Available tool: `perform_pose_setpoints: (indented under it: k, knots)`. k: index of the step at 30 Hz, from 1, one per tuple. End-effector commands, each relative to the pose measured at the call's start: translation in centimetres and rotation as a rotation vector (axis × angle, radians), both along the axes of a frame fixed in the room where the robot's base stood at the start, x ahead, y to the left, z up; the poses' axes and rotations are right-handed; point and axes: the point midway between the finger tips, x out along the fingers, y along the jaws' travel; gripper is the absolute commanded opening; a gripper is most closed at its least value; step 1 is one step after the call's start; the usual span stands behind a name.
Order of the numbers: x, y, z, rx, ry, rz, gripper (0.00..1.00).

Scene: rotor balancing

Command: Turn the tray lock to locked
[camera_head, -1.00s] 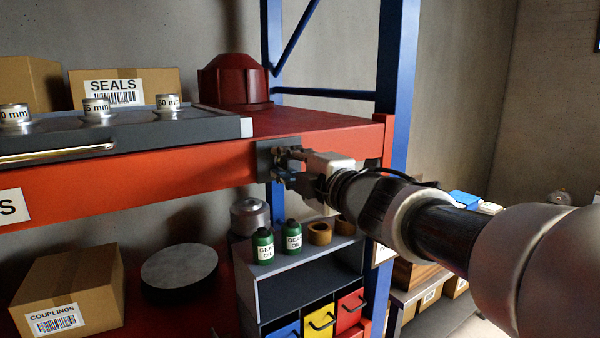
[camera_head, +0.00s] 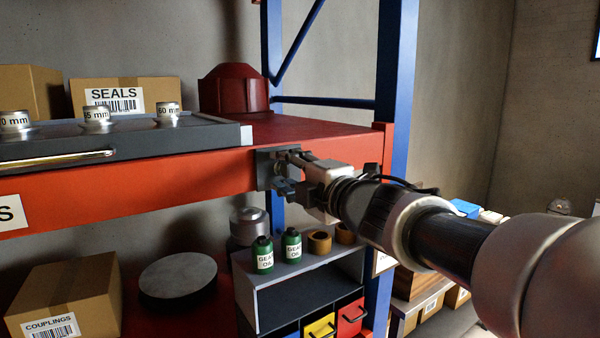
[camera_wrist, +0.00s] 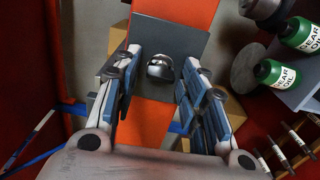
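The tray lock is a dark grey plate (camera_head: 264,172) on the front of the red shelf beam, below the right end of the tray. In the wrist view its plate (camera_wrist: 187,42) lies across the beam, with a small rounded dark and silver knob (camera_wrist: 160,68) standing out. My gripper (camera_head: 283,172) is at the plate, reaching in from the right. In the wrist view my gripper (camera_wrist: 160,82) is open, one finger on each side of the knob with gaps between. The head view hides the knob behind the fingers. I cannot read the lock's setting.
The grey tray (camera_head: 200,140) carries several silver cylinders with size labels. A red housing (camera_head: 233,90) stands behind on the shelf. Green gear oil bottles (camera_head: 263,255) stand below the beam. A blue upright (camera_head: 397,90) rises just right of my gripper.

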Motion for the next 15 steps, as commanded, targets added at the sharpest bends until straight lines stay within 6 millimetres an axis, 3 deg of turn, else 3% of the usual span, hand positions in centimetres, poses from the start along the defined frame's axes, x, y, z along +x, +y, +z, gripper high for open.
perform_pose_setpoints:
  k: [10, 15]
  knots:
    - [-0.1, -0.1, 0.0, 0.001, 0.001, 0.000, 0.45]
    - [-1.3, -1.0, 0.1, 0.001, -0.001, -0.002, 0.45]
